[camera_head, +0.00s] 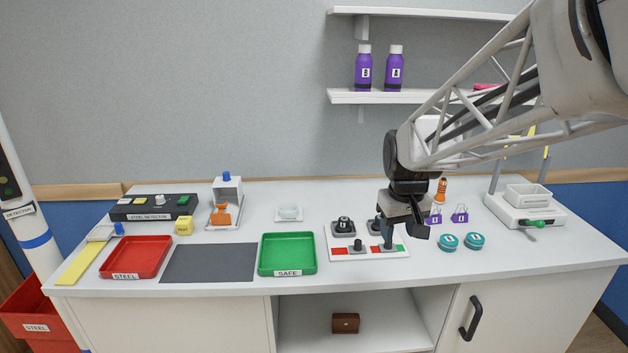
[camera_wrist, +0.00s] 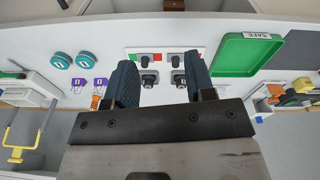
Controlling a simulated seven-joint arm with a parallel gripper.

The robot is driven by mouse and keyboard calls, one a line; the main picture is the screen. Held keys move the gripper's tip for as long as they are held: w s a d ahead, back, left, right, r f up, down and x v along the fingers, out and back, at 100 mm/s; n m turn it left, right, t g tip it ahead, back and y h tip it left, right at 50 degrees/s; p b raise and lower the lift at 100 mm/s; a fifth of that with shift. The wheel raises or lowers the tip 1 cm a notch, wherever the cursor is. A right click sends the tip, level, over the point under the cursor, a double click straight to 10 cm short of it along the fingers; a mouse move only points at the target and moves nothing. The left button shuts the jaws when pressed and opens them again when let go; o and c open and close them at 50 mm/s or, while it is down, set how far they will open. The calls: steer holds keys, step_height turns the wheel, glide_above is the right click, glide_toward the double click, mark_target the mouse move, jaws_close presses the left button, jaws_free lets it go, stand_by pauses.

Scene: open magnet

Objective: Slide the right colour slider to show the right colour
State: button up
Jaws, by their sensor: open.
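A white panel (camera_head: 345,236) on the bench holds two colour sliders side by side along its front. My gripper (camera_head: 404,234) points down over the panel's right part, open and empty. Its fingers (camera_wrist: 161,64) straddle the panel's middle. Contact with a knob cannot be told.
Black raised fixtures (camera_head: 343,225) sit behind the sliders. A green tray (camera_head: 287,271) is left of the panel. Two teal discs (camera_head: 448,242) and purple tagged pieces (camera_head: 460,213) stand to the right. The bench's front edge is close below the panel.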

steer(key=shift+n+g, duration=0.7)
steer(key=shift+n, duration=0.2)
steer(key=w+d+f, duration=0.1)
steer(key=w+f, duration=0.2)
steer(key=w, duration=0.3)
steer(key=w+d+f, duration=0.2)
steer(key=w+f, duration=0.2)
steer(key=w, duration=0.3)
steer(key=w+d+f, duration=0.2)
steer(key=w+f, duration=0.2)
steer(key=w, duration=0.3)
steer(key=shift+w+d+f, duration=0.15)
steer(key=shift+f, duration=0.1)
steer(key=shift+d+f, duration=0.1)
steer(key=shift+f, duration=3.7)
jaws_close()
